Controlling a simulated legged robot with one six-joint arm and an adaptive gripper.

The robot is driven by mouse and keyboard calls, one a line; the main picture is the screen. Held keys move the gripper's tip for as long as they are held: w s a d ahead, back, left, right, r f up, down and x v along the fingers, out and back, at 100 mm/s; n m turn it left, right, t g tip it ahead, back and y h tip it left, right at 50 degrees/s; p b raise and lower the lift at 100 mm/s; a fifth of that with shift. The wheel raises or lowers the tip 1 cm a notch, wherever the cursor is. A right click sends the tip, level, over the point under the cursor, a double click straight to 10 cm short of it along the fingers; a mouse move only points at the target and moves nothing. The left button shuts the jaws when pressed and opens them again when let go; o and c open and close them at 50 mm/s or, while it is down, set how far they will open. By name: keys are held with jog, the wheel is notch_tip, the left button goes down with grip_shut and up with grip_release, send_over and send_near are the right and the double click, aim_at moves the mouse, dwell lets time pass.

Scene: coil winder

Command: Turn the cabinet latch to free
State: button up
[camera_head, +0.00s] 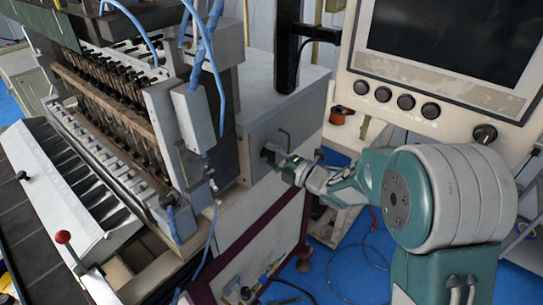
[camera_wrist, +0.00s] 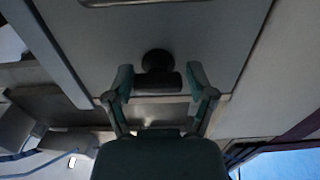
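The cabinet latch is a dark knob with a short crossbar (camera_wrist: 157,82) on the grey cabinet face. In the wrist view the crossbar lies level across the picture. My gripper (camera_wrist: 160,80) is open, with one green finger on each side of the crossbar. The left finger is very close to the bar's left end; I cannot tell if it touches. A narrow gap shows at the right finger. In the head view my gripper (camera_head: 276,160) reaches the cabinet face (camera_head: 258,133), and the latch is mostly hidden there.
A bent handle (camera_head: 284,138) sits on the cabinet just above the latch; its edge shows in the wrist view (camera_wrist: 150,3). The winding machine (camera_head: 120,120) stands left. A control panel with a screen (camera_head: 440,60) hangs at upper right. Cables lie on the blue floor.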

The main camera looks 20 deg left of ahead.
jog(key=c, duration=0.4)
jog(key=shift+m, duration=0.5)
jog(key=m, duration=0.5)
jog(key=shift+f+m, duration=0.15)
jog(key=shift+m, duration=0.15)
jog(key=m, duration=0.5)
jog(key=shift+s+m, duration=0.1)
jog(key=shift+m, duration=0.2)
jog(key=m, duration=0.5)
jog(key=shift+m, duration=0.6)
jog(key=o, duration=1.1)
jog(key=shift+o, duration=0.2)
